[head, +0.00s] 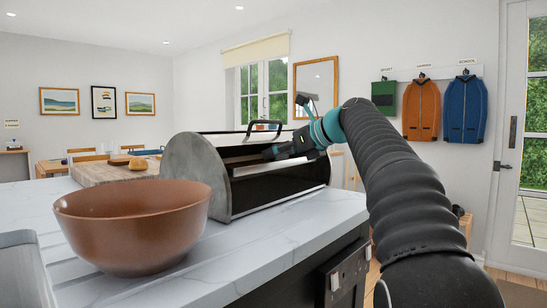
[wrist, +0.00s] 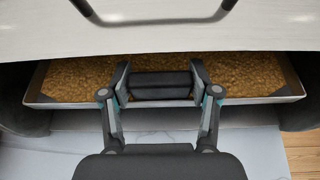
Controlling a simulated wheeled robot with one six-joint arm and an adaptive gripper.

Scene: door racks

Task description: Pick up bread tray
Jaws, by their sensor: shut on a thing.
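The bread tray (wrist: 262,99) shows in the wrist view as a wide shallow tray with a pale rim and a grainy brown surface. It sits inside the bread bin (head: 195,172), a box with round grey end panels on the counter. My gripper (wrist: 160,82) is shut on the tray's dark front handle (wrist: 161,92), with one finger at each end of it. In the head view my gripper (head: 272,152) reaches into the bin's open front. The tray's back part is hidden under the bin's lid (wrist: 190,38).
A brown bowl (head: 132,225) stands on the white marble counter (head: 270,235), left of and nearer than the bin. A wooden board (head: 95,172) with bread lies behind the bin. The lid has a dark handle (head: 264,124).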

